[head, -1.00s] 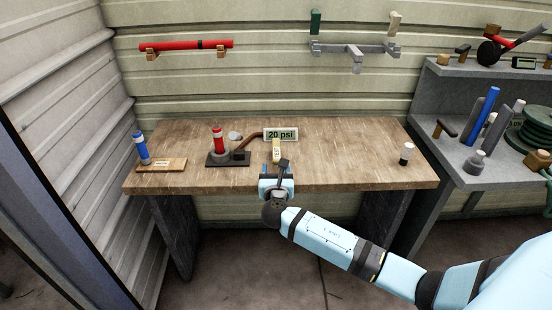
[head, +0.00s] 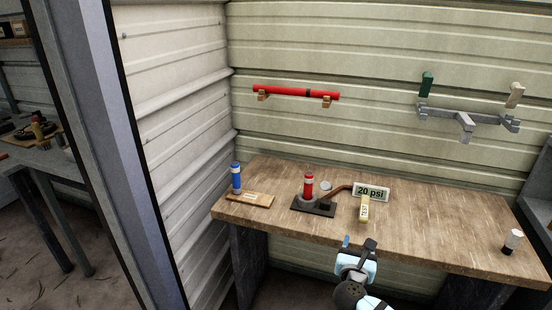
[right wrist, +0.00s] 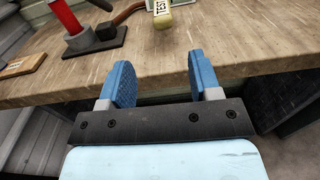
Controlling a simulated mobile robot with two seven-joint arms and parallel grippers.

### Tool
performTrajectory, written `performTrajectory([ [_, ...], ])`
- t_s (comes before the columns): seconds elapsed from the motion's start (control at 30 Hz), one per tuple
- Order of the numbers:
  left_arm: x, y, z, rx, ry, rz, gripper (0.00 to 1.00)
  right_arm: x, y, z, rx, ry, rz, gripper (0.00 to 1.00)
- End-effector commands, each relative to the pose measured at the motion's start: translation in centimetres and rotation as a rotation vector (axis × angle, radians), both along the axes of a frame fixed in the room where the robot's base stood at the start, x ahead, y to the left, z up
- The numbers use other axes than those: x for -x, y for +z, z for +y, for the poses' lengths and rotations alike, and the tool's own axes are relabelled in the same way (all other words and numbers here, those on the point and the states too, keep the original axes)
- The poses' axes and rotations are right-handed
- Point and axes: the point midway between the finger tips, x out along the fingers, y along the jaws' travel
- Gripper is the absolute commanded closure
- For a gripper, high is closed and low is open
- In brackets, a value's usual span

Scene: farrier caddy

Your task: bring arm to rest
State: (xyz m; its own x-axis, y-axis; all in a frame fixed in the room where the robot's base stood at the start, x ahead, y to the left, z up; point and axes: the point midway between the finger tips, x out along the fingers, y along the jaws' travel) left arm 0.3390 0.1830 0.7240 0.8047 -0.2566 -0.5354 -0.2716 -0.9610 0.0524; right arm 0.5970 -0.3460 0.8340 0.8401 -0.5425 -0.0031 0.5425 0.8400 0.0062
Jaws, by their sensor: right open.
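My right gripper (head: 358,245) is low in the head view, at the front edge of the wooden workbench (head: 430,235). In the right wrist view its two blue fingers (right wrist: 160,80) stand wide apart with nothing between them. The bench front edge lies just beyond the fingers. My left gripper is in neither view.
A red bar (head: 295,92) hangs on the wall. A post (head: 95,140) stands left.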

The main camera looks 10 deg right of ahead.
Motion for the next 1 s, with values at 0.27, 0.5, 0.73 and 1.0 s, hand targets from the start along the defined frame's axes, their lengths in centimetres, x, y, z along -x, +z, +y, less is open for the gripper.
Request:
performTrajectory([
  [0.27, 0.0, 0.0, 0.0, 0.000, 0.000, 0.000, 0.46, 6.8, -8.0, 5.1, -0.744, 0.060, -0.013, 0.43],
  [0.5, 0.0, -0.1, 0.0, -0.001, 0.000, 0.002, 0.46, 17.4, -12.6, 12.4, -1.871, -0.194, -0.127, 0.43],
  [0.73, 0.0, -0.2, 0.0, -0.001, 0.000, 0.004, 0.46, 23.8, -12.0, 15.6, -2.554, -0.579, -0.295, 0.43],
  [1.0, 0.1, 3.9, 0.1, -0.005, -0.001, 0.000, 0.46, 26.0, -7.4, 16.2, -2.815, -0.791, -0.403, 0.43],
])
